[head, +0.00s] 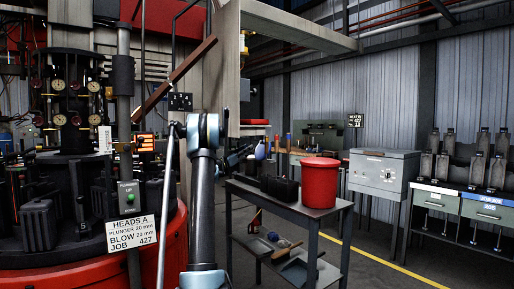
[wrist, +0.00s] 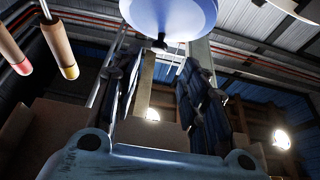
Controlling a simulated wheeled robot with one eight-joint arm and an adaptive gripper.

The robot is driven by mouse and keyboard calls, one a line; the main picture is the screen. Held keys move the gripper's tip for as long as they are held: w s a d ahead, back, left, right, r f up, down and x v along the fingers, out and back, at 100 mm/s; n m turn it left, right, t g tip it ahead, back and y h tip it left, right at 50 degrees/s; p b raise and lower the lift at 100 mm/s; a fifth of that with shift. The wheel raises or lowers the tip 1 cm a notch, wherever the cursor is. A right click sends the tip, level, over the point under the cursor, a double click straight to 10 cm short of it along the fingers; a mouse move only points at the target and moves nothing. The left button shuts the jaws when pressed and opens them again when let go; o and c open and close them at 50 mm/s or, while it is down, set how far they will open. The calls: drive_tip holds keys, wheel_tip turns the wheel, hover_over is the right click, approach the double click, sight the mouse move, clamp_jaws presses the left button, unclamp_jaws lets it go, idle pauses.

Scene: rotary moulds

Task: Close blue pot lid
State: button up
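A small blue pot (head: 260,151) stands on the far side of the workbench, just right of my arm in the head view. In the wrist view, which appears upside down, a pale blue rounded body (wrist: 172,14), probably this pot, fills the top edge. A small dark knob (wrist: 158,43) sticks out from it towards my gripper. My gripper (wrist: 160,62) is open and empty, with one dark finger on each side and the knob between the tip ends. I see no clear contact. Whether the lid is open or closed cannot be told.
Wooden-handled tools (wrist: 58,46) stand close beside the pot. A red bucket (head: 320,183) and a dark crate (head: 280,188) sit on a nearer cart (head: 300,208). The large rotary machine (head: 60,250) is at left. Open floor lies at right.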

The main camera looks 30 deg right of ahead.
sight(260, 149)
drive_tip(key=x, duration=0.8)
drive_tip(key=shift+w+d+r, duration=0.1)
drive_tip(key=shift+d, duration=0.25)
clamp_jaws()
drive_tip(key=shift+d, duration=0.1)
